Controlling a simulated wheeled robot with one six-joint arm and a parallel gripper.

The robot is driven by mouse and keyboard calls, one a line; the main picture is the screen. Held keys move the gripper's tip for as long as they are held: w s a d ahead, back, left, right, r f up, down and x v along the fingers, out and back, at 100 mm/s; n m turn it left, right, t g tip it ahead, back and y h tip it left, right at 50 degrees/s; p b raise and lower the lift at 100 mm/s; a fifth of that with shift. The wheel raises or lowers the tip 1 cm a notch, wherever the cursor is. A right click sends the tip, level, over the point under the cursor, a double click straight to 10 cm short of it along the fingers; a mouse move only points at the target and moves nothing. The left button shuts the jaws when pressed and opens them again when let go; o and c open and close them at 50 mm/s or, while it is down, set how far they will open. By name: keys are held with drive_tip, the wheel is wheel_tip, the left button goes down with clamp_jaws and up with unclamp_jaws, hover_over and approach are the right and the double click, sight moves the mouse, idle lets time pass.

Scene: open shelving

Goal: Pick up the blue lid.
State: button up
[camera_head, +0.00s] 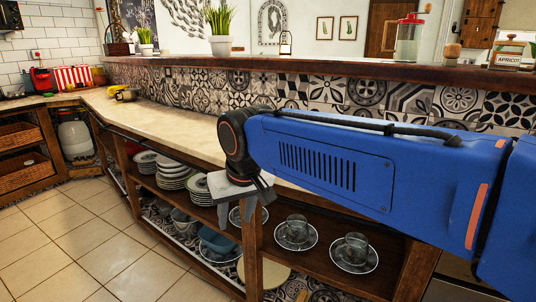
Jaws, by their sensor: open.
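My gripper (237,222) hangs in front of the open shelving under the counter, its grey fingers pointing down. It is open, with nothing seen held between the fingers. A blue rounded piece of cookware (213,239) sits on the lower shelf, below and left of my gripper. It may be or bear the blue lid, but it is too small and shaded to tell. No other blue lid stands out. My blue arm hides part of the counter and shelving on the right.
Stacked plates (173,170) fill the upper shelf to the left. Glass cups on saucers (296,232) stand right of a wooden upright (252,255). The pale countertop (165,122) is mostly clear. Tiled floor (70,245) is free at the left.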

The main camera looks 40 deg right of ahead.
drive_tip(key=w+d+r+m+g+h, duration=0.2)
drive_tip(key=w+d+r+m+g, duration=0.2)
drive_tip(key=w+d+r+m, duration=1.3)
drive_tip(key=w+d+f+n, duration=0.1)
drive_tip(key=d+f, duration=0.2)
drive_tip(key=w+d+f+n, duration=0.1)
drive_tip(key=d+f, duration=0.2)
drive_tip(key=f, duration=0.1)
drive_tip(key=w+d+f+n, duration=0.1)
drive_tip(key=d+f, duration=0.2)
drive_tip(key=f, duration=0.1)
drive_tip(key=shift+w+d+f+n, duration=0.1)
drive_tip(key=shift+w+f+n, duration=0.15)
drive_tip(key=shift+n, duration=0.15)
clamp_jaws()
